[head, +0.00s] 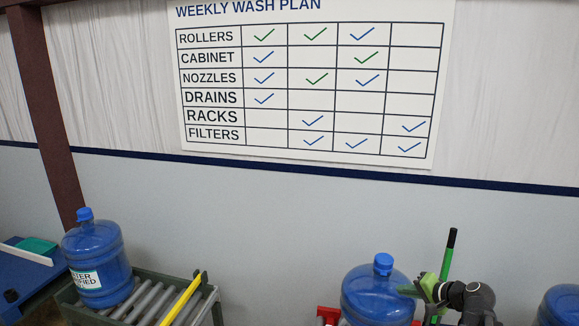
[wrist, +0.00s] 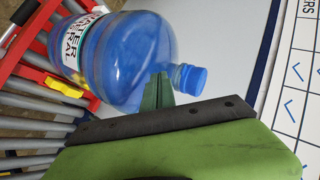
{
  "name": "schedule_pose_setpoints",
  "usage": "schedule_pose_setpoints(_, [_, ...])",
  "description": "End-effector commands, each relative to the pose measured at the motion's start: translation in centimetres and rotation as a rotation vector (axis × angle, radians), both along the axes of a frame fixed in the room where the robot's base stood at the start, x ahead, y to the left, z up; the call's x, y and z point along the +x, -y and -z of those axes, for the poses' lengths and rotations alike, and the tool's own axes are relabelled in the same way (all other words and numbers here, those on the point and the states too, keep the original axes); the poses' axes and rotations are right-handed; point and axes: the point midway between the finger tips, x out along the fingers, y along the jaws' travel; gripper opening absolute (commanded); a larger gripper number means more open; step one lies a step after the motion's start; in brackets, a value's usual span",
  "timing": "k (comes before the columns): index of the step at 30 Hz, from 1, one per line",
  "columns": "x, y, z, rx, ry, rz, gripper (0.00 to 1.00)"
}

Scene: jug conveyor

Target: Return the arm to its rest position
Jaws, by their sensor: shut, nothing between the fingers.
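My gripper (head: 408,290) is at the lower right of the head view, in front of the right side of a blue jug (head: 365,296) with a blue cap. Its green fingers are shut with nothing between them. In the wrist view the closed fingertips (wrist: 158,88) overlap the neck end of the jug (wrist: 120,55), beside its cap (wrist: 189,79). I cannot tell whether they touch it. The jug appears on its side there because the view is turned; in the head view it is upright. My arm's base is out of view.
Another blue jug (head: 97,260) stands on a roller conveyor (head: 150,300) with a yellow bar at left. A third jug (head: 562,306) is cut off at the right edge. Red-framed rollers (wrist: 30,75) lie beside the middle jug. A wash-plan board (head: 315,90) hangs on the wall behind.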

Motion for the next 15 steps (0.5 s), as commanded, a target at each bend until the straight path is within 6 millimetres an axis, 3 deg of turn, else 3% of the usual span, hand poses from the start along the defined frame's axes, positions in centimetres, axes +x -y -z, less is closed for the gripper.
schedule_pose_setpoints(1, [0.0,-4.5,1.8,-0.067,-0.068,-0.103,0.00])
schedule_pose_setpoints(3, [-0.8,-9.5,4.3,-0.181,-0.173,-0.240,0.00])
schedule_pose_setpoints(6, [-2.6,-14.7,7.1,-0.340,-0.301,-0.403,0.00])
schedule_pose_setpoints(9, [-4.4,-18.0,8.8,-0.483,-0.399,-0.523,0.00])
schedule_pose_setpoints(15, [-7.5,-22.3,10.3,-0.740,-0.545,-0.697,0.00])
